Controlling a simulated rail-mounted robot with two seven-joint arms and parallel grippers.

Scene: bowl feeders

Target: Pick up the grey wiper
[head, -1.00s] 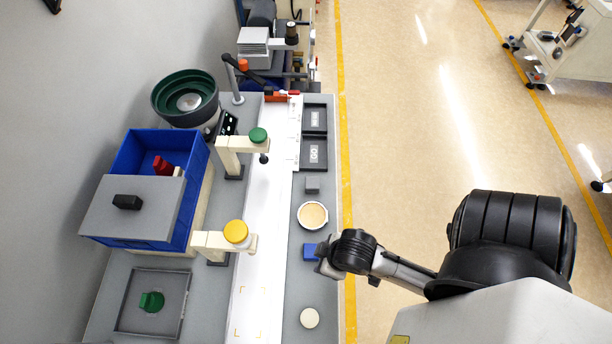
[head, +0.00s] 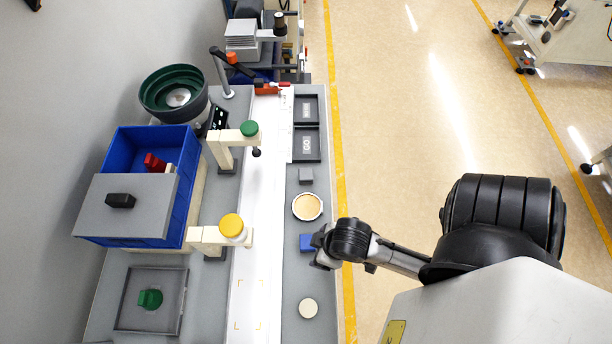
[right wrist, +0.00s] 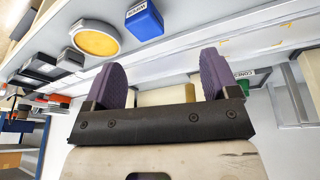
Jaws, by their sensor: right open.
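A small grey block (head: 306,175), which fits the grey wiper, sits on the grey strip right of the white track, between the black trays and the round dish. It also shows in the right wrist view (right wrist: 70,59), at upper left beyond the dish. A blue block (head: 306,242) lies nearer; its label in the right wrist view (right wrist: 145,20) seems to read WIPER. My right gripper (head: 318,251) is open and empty beside the blue block, at the table's right edge. Its two purple fingers (right wrist: 162,65) stand wide apart in the right wrist view. My left gripper is out of view.
A round dish with tan contents (head: 307,207) stands between the grey and blue blocks. A cream disc (head: 308,308) lies nearer. Black trays (head: 306,145) lie beyond the grey block. Posts with green (head: 250,128) and yellow (head: 232,226) caps stand left of the white track.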

